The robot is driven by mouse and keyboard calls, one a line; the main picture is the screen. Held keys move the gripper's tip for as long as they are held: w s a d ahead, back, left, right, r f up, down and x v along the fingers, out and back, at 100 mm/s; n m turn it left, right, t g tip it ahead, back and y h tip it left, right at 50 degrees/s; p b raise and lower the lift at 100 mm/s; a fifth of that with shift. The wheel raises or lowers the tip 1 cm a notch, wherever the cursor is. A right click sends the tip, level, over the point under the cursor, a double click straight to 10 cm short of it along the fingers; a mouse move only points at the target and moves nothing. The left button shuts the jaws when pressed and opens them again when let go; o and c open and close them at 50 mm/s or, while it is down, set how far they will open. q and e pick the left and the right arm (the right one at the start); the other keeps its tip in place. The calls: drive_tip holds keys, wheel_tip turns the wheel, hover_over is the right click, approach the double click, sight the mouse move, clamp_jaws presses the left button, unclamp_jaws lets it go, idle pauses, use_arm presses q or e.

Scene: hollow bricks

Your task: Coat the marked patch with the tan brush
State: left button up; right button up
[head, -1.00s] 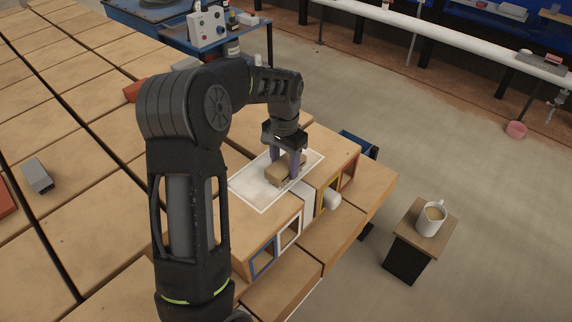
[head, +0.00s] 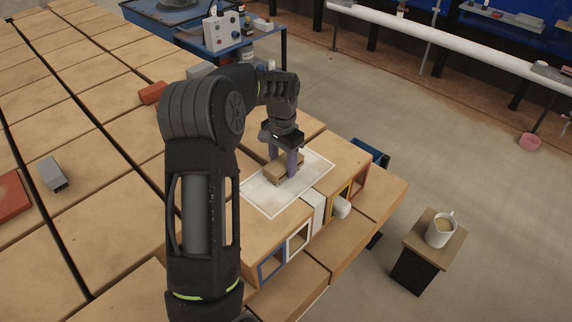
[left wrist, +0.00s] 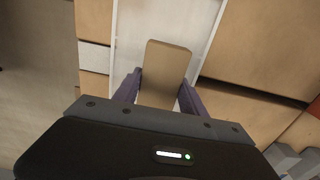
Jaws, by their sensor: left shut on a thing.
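The tan brush (head: 275,172) is a tan block, held between the purple fingers of my left gripper (head: 283,166). In the left wrist view the brush (left wrist: 166,68) sticks out between the fingers, and my left gripper (left wrist: 160,92) is shut on it. The marked patch (head: 270,202) is a white-outlined rectangle on top of the bricks, and its visible surface looks whitish. The arm and brush hide part of the patch. My right gripper is not in view.
A mug (head: 440,230) stands on a small table at the right. Grey (head: 52,174) and red (head: 152,93) blocks lie on the bricks at left.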

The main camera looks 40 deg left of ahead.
use_arm(q)
drive_tip(key=shift+a, duration=1.3)
drive_tip(key=shift+d+f, duration=0.1)
drive_tip(key=shift+d, duration=0.6)
drive_tip(key=shift+s+d, duration=0.15)
drive_tip(key=shift+d, duration=1.1)
drive_tip(key=shift+s+d+b, duration=0.1)
drive_tip(key=shift+d+b, duration=0.2)
drive_tip(key=shift+d, duration=1.65)
